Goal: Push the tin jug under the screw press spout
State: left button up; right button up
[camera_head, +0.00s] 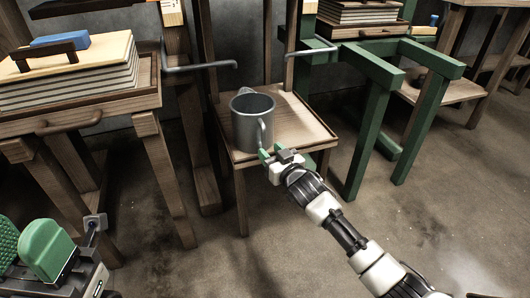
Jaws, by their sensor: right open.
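The tin jug (249,124) is a grey metal vessel with a handle on its right side. It stands upright on a small wooden stand (297,122) in the middle of the head view. My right gripper (273,154) has green-tipped fingers and is open at the jug's front right, close to the lower handle. I cannot tell whether it touches the jug. My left gripper (90,222) shows only in part at the lower left, away from the jug, and its finger state is unclear. I cannot make out a spout for certain.
A wooden table (80,117) with stacked boards and a blue block (60,40) stands at the left. A green frame (375,70) stands right of the jug. Grey bent bars (200,67) stick out near the posts. The floor (440,220) at the right is clear.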

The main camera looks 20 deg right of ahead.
aim_at(265, 147)
jog(key=shift+b+x, duration=0.7)
jog(key=shift+x, duration=1.4)
grip_shut()
